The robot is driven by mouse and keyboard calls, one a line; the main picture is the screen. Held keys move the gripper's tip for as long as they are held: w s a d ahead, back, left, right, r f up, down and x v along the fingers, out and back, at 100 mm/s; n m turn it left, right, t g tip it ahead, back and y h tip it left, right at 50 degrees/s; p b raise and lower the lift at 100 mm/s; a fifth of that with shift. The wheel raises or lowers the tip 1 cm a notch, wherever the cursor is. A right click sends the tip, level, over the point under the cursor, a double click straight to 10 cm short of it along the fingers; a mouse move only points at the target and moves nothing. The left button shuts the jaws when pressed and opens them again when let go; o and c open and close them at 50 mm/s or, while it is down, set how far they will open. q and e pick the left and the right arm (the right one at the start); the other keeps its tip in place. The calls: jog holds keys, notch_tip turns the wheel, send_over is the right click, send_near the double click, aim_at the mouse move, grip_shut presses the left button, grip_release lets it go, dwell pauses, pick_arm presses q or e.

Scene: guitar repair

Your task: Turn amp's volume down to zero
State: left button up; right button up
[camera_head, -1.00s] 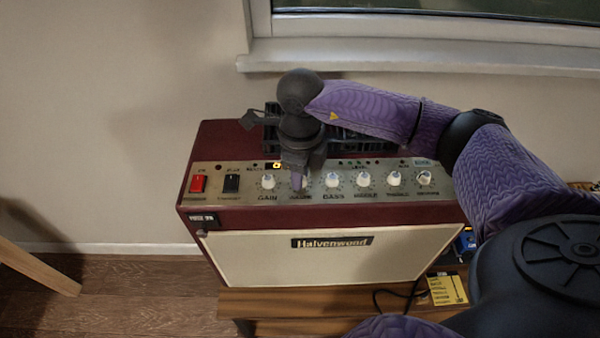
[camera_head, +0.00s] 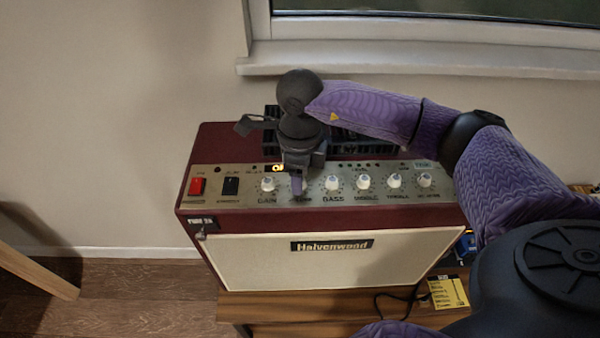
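The dark red amp (camera_head: 330,215) with a cream front stands on a wooden bench. Its metal panel carries a row of white knobs: the gain knob (camera_head: 267,184) at the left, the bass knob (camera_head: 332,183) and others to the right. My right gripper (camera_head: 297,182) points down at the volume knob, between gain and bass. Its fingertips are at the knob and hide most of it, so I cannot tell if they are shut on it or just around it. My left gripper is out of view.
A red switch (camera_head: 197,186) and a black switch (camera_head: 231,186) sit at the panel's left. A yellow card (camera_head: 448,292), a blue pedal (camera_head: 465,245) and a black cable are right of the amp on the bench (camera_head: 290,304). A window sill (camera_head: 420,58) is behind.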

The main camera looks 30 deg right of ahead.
jog(key=shift+o, duration=0.7)
notch_tip(320, 180, up, 10)
jog(key=p, duration=0.1)
jog(key=shift+f, duration=0.1)
